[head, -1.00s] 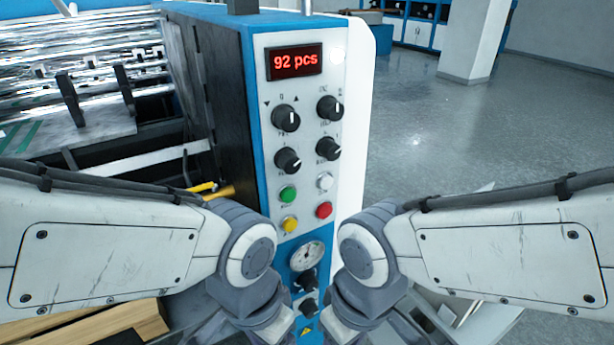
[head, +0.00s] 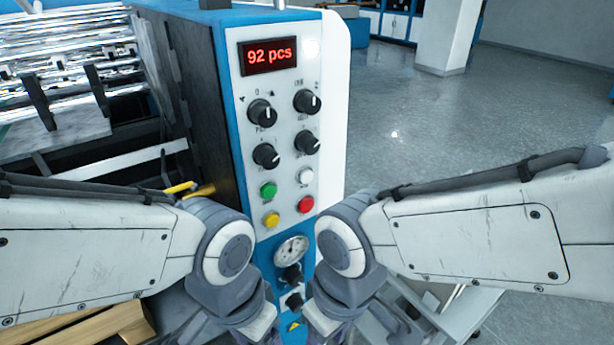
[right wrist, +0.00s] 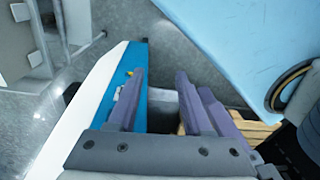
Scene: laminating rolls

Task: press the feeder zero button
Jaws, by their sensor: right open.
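The control panel (head: 327,165) stands upright on the end of the blue machine. Its red display (head: 270,56) reads "92 pcs". Below the dials are a green button (head: 268,190), a white button (head: 306,176), a yellow button (head: 271,220) and a red button (head: 305,205). Their labels are too small to read. Both my arms reach down on either side of the panel's lower part, and their grippers are out of the head view. My right gripper (right wrist: 165,102) is open and empty in the right wrist view, with a blue and white machine edge beyond it.
Several black dials (head: 262,113) sit above the buttons, and a round gauge (head: 291,250) sits below them. Rollers (head: 70,50) and wooden boards (head: 95,325) are at the left. The floor (head: 450,130) right of the machine is open.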

